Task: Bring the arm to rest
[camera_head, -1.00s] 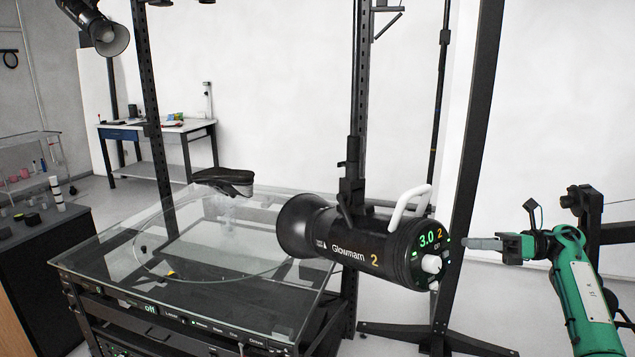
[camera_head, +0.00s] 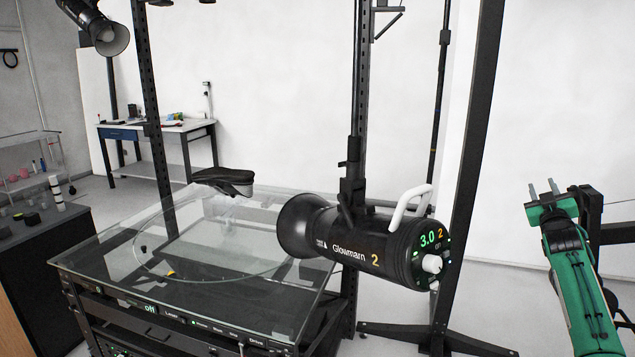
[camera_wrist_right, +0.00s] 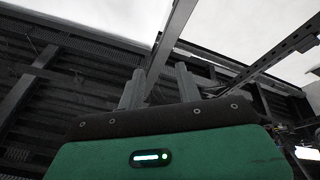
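My right gripper (camera_head: 542,188) is at the right side of the head view, on my green right arm. Its two grey fingers point up and stand apart with nothing between them. In the right wrist view the fingers (camera_wrist_right: 160,88) also show apart and empty, with dark ceiling slats and beams behind them. The gripper is to the right of the studio light (camera_head: 350,240) and clear of it. My left gripper does not show in any view.
The studio light hangs on a black post by the glass turntable table (camera_head: 100,262). A black shoe-like object (camera_head: 224,181) is on the turntable. A black slanted stand (camera_head: 468,180) rises between the light and my right arm. A workbench (camera_head: 160,128) stands at the back.

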